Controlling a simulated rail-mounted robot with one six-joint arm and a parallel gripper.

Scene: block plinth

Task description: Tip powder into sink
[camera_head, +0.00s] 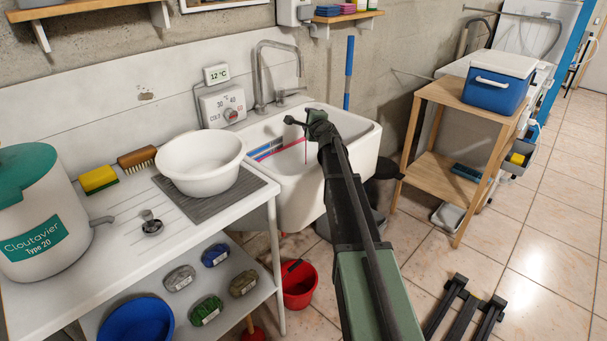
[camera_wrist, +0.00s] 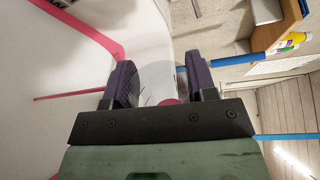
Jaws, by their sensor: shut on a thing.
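The white sink (camera_head: 355,135) stands right of the counter under the tap, with pink and blue lines inside it. Its white inner wall with pink bands shows in the wrist view (camera_wrist: 50,70). My gripper (camera_head: 312,120) is over the sink; in the wrist view (camera_wrist: 155,80) its two dark fingers are shut on a small pale item (camera_wrist: 151,88) with a pink spot at its base. Its shape and contents cannot be made out. A small dark knob-ended part sticks out left of the gripper. A thin pink line shows below it; I cannot tell whether this is powder.
A white basin (camera_head: 200,163) sits on a grey mat left of the sink. A teal-lidded container (camera_head: 28,215), sponge (camera_head: 99,179) and brush (camera_head: 137,158) are on the counter. A wooden shelf unit (camera_head: 440,165) with a blue cooler (camera_head: 496,85) stands right. A red bucket (camera_head: 298,290) is below.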

